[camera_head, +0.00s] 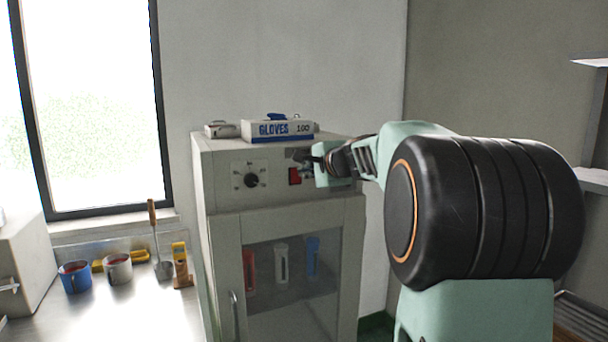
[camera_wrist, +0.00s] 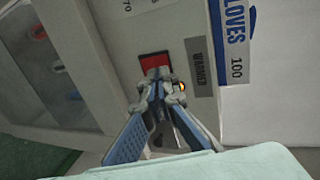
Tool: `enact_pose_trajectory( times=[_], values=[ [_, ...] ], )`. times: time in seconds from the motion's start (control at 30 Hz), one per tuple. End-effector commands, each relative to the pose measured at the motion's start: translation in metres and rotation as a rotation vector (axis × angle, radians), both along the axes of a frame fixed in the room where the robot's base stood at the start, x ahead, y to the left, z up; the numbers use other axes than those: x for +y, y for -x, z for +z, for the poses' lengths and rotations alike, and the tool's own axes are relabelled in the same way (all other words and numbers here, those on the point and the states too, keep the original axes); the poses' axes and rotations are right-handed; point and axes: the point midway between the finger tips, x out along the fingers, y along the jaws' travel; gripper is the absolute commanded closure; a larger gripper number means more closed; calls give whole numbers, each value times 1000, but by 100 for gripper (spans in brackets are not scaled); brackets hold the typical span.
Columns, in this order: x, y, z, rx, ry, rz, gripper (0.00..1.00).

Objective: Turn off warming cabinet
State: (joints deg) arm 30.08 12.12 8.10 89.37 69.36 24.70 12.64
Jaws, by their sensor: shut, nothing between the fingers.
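The warming cabinet (camera_head: 285,205) is a pale grey box with a glass door in its lower part. Its top panel carries a black dial (camera_head: 251,181) and a red rocker switch (camera_head: 295,176). In the wrist view the red switch (camera_wrist: 154,64) sits beside a label reading "WARMER" (camera_wrist: 199,66). A small lit indicator (camera_wrist: 182,86) shows next to my fingertips. My gripper (camera_wrist: 160,80) is shut and empty, its tips right at the lower edge of the switch. I cannot tell whether they touch it. In the head view my gripper (camera_head: 308,170) is at the panel, just right of the switch.
A gloves box (camera_head: 278,131) and a small pale object (camera_head: 222,130) lie on top of the cabinet. Colored tubes stand behind the glass door. A blue cup (camera_head: 75,277), a pale cup (camera_head: 118,269) and tools are on the bench at left. A window is behind.

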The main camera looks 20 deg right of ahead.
Motion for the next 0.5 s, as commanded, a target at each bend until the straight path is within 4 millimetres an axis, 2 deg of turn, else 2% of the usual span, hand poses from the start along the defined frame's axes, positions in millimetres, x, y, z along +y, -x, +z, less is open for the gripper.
enact_pose_trajectory(
  times=[0.03, 0.2, 0.5],
  values=[
    [-3, 12, 5, -4, 4, -5, 100],
    [-4, 43, 18, -3, 3, -5, 100],
    [-5, 78, 35, -2, 2, -3, 100]
  ],
)
